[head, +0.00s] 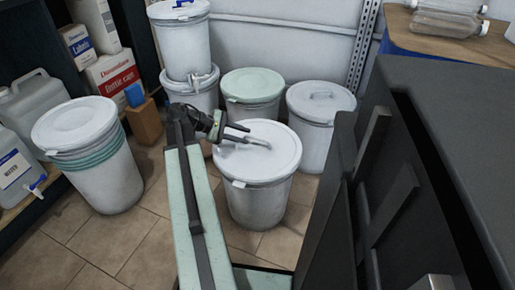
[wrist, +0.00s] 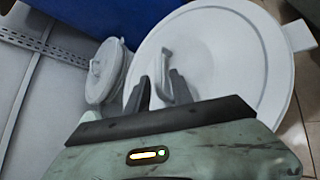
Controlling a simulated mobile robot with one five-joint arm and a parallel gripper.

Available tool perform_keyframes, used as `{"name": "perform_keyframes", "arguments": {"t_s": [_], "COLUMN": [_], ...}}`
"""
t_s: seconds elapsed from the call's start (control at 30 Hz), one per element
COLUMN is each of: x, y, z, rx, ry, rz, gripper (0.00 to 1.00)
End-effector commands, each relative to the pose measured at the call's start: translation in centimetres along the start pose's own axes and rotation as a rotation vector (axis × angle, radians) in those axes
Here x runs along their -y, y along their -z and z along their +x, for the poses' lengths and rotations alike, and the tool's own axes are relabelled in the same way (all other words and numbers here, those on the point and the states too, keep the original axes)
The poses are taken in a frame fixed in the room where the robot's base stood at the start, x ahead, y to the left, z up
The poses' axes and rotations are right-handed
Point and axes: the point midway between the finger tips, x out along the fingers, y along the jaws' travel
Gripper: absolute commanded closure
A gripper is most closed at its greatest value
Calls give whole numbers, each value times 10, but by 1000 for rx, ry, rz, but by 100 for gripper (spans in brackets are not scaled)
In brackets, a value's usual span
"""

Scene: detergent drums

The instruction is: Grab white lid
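A white lid (head: 284,152) closes a white drum (head: 258,205) in the middle of the head view. The same round lid (wrist: 230,60) fills the upper right of the wrist view, with a tab at its rim and a raised handle (wrist: 164,62). My gripper (head: 247,134) is over the lid, close to the handle. In the wrist view the two dark fingers of my gripper (wrist: 158,80) stand apart, with the handle showing between and just beyond them. I cannot tell whether they touch it. Nothing is held.
A drum with a pale lid (head: 78,122) stands at the left. A green-lidded drum (head: 252,86) and another handled, lidded drum (head: 321,104) stand close behind. Stacked drums (head: 182,45) rise at the back. Tiled floor (head: 120,245) is clear at the front left.

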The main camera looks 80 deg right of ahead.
Motion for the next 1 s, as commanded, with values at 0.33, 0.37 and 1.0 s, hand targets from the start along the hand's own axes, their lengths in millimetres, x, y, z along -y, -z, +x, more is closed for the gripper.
{"name": "perform_keyframes", "arguments": {"t_s": [0.33,0.37,1.0], "x": [-1,-2,-4], "y": [-2,-2,-6], "z": [47,47,44], "rx": [0,0,1], "ry": [1,1,2], "rz": [1,1,0], "gripper": [72,72,100]}}
